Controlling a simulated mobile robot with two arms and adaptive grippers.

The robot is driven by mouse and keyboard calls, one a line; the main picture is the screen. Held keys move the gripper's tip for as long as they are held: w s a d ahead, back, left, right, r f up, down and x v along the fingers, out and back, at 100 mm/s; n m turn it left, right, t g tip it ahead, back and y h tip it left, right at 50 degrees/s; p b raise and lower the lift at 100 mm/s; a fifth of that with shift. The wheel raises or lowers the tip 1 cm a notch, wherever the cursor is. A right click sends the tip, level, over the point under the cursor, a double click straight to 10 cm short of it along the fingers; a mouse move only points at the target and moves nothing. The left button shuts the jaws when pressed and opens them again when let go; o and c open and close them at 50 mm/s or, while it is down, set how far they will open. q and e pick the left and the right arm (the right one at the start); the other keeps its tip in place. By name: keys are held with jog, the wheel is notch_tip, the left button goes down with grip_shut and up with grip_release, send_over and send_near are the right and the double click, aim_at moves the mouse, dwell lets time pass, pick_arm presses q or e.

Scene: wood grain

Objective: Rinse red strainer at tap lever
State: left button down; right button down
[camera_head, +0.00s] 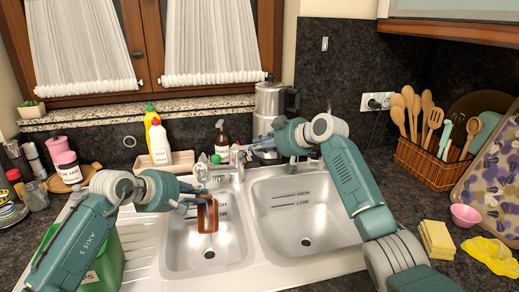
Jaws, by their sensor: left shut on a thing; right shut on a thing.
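My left gripper (196,201) is over the left sink basin. It is shut on the red strainer (208,218), a small reddish-brown piece that hangs below the fingers inside the basin. The tap (224,172) stands at the back between the two basins, just behind and to the right of the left gripper. My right gripper (254,147) reaches in from the right, behind the sink at the tap's upper end. It is shut on what appears to be the tap lever, which is mostly hidden by the fingers. Running water cannot be made out.
The right sink basin (305,215) is empty. A yellow bottle, a white bottle (159,143) and a brown spray bottle (221,139) stand behind the sink. A green container (104,268) is beside my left arm.

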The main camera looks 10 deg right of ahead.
jog(key=shift+s+d+f, duration=0.1)
jog(key=shift+f, duration=0.4)
jog(key=c, duration=1.9)
grip_release()
jog(key=shift+c, duration=0.2)
jog(key=shift+o, duration=1.3)
jog(key=shift+d+r, duration=0.1)
jog(key=shift+d, duration=0.05)
jog(key=shift+r, duration=0.1)
jog(key=shift+r, duration=0.1)
jog(key=v, duration=1.1)
jog(key=shift+s+d, duration=0.2)
jog(key=shift+s, duration=0.05)
